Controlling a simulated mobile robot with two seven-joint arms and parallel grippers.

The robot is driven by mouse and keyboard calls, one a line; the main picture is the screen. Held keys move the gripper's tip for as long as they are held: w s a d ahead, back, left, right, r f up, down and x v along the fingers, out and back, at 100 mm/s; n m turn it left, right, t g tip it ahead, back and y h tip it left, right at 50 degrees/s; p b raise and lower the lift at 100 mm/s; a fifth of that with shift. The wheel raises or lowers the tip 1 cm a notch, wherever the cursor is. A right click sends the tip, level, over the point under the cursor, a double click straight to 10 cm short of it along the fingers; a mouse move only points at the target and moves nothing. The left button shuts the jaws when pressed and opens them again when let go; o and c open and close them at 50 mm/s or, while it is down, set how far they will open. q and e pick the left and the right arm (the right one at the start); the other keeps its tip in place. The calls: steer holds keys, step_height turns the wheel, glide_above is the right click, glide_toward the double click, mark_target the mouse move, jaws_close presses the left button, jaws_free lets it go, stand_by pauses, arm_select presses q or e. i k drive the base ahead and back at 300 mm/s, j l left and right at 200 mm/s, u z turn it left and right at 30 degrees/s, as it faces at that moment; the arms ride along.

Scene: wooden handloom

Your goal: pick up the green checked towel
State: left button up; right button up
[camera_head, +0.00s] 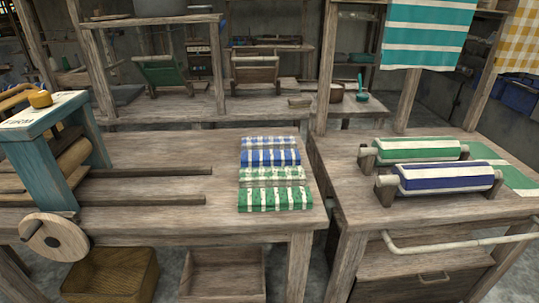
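The green checked towel (275,198) lies folded on the wooden bench top (180,225), close to its right end. It has green and white checks. Nothing covers the top of the green towel. Neither of my grippers shows in the head view.
A blue-green loom frame (40,165) with wooden bars reaching right stands at the left. A narrow gap separates the bench from the right table (435,205), which holds green (420,149) and blue (445,177) striped rolls. The bench in front of the bars is clear.

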mark_target(257, 177)
steer(key=i+z, duration=0.35)
steer(key=i+j+z, duration=0.2)
steer(key=z, duration=0.2)
steer(key=i+j+z, duration=0.2)
steer(key=z, duration=0.15)
steer(key=i, duration=0.05)
